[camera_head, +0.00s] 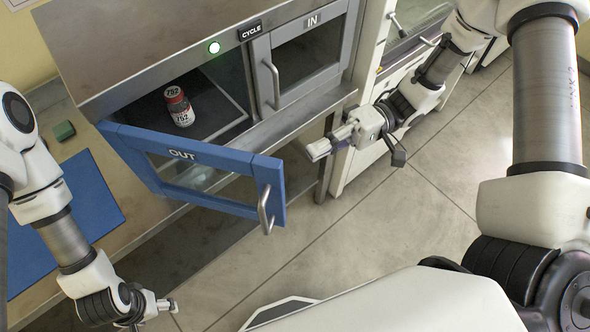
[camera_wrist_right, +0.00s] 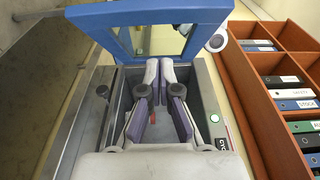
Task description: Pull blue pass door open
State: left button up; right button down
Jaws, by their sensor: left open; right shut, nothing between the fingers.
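The blue pass door (camera_head: 180,165), marked OUT, stands swung open from the cabinet, with a window in its frame. Its metal handle (camera_head: 265,210) is on the right end of its outer face. The door's blue frame also shows in the right wrist view (camera_wrist_right: 150,14). My right gripper (camera_head: 318,150) is shut and empty, to the right of the door and apart from the handle. Its closed fingers also show in the wrist view (camera_wrist_right: 164,72). My left gripper (camera_head: 166,308) is open and empty at the lower left, below the door. Its fingertips are small in view.
A blue mat (camera_head: 80,215) and a green block (camera_head: 64,131) lie on the left counter. The right wrist view shows a shelf of binders (camera_wrist_right: 255,100).

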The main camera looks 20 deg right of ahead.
pick_arm(q)
notch_tip(320, 180, up, 2)
jog(key=shift+s+r+p, duration=0.1)
jog(key=shift+r+p, duration=0.05)
jog(key=shift+p, duration=0.85)
pick_arm(e)
jog(key=s+a, duration=0.4)
jog(key=a, duration=0.2)
jog(key=shift+s+a, duration=0.2)
